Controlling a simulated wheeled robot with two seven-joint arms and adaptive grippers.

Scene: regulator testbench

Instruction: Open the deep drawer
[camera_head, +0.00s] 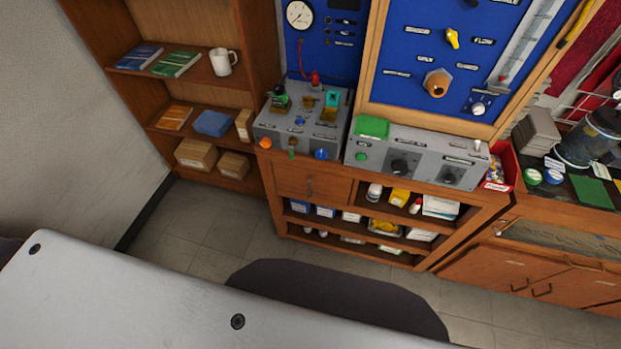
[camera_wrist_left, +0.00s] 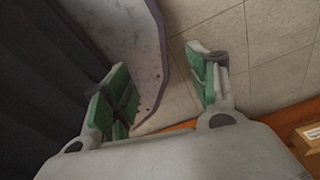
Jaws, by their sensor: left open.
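Neither gripper shows in the head view. In the left wrist view my left gripper (camera_wrist_left: 158,78) is open and empty, its two green-padded fingers well apart over floor tiles. No drawer or handle shows between them. My right gripper is in neither view.
Open shelves (camera_head: 362,235) with small boxes and bottles lie below and right of the drawer. A bookcase (camera_head: 200,120) stands to its left. Cupboards (camera_head: 541,275) stand at the right. A cardboard box (camera_wrist_left: 309,145) shows in the wrist view.

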